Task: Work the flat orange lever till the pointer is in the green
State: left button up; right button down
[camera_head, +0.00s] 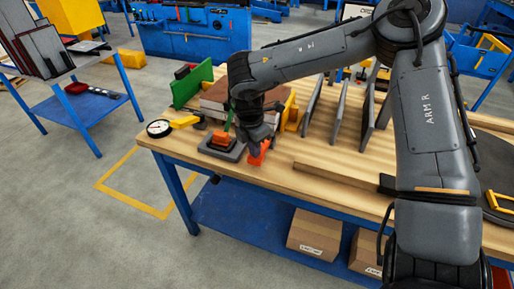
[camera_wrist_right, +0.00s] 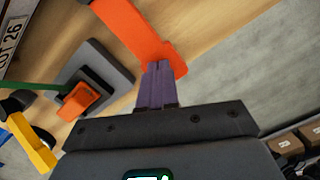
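The flat orange lever (camera_head: 258,154) is at the bench's front edge, partly hidden by my right gripper in the head view. In the right wrist view the lever (camera_wrist_right: 135,30) runs from the top edge down to a squared end. My right gripper (camera_wrist_right: 158,66) has its purple fingers together, with their tips at that end. They look in contact with it, with no part of the lever visible between them. A round white gauge (camera_head: 158,128) with a dark rim sits at the bench's left corner; its pointer is too small to read. My left gripper is not in view.
A grey base (camera_head: 230,152) with a smaller orange piece (camera_head: 222,138) and a green upright stands left of the lever. A yellow handle (camera_head: 184,122) lies beside the gauge. Stacked panels (camera_head: 215,98) and upright grey plates (camera_head: 340,108) stand behind. A wooden strip (camera_head: 335,180) lies right.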

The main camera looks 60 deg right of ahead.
jog(key=shift+w+a+r, duration=0.15)
jog(key=shift+a+r, duration=0.05)
jog(key=shift+a, duration=0.15)
jog(key=shift+w+a+r, duration=0.2)
jog(key=shift+a, duration=0.35)
jog(key=shift+w+a+r, duration=0.15)
jog(key=shift+w+a, duration=0.05)
jog(key=shift+a, duration=0.3)
notch_tip(320, 180, up, 11)
jog(key=a+p, duration=0.1)
jog(key=p, duration=0.2)
jog(key=shift+w, duration=0.25)
jog(key=shift+f, duration=0.1)
jog(key=shift+d+f, duration=0.1)
dwell(0.4)
